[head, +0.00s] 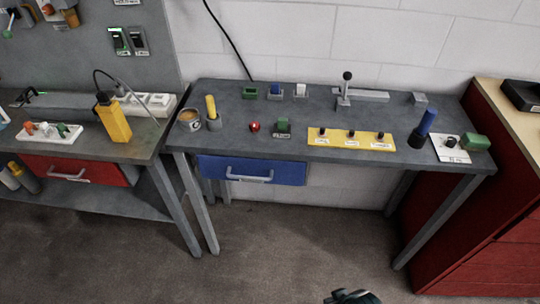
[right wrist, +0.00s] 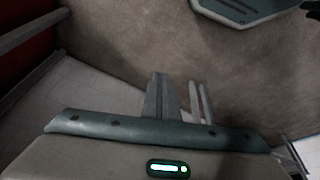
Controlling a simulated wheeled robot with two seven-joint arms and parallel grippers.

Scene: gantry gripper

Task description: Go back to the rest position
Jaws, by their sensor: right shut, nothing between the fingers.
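In the right wrist view my right gripper (right wrist: 160,96) shows its two grey fingers pressed together at the picture's centre, with nothing between them. It points over the bare floor and touches nothing that I can see. A small dark part of my own arm shows at the bottom edge of the head view; its fingers cannot be made out there. My left gripper is in neither view.
A grey workbench (head: 310,105) with a shut blue drawer (head: 215,170) stands ahead against the wall. A second bench with a red drawer (head: 100,172) is at left, a red cabinet (head: 480,190) at right. The floor (head: 280,255) in front is clear.

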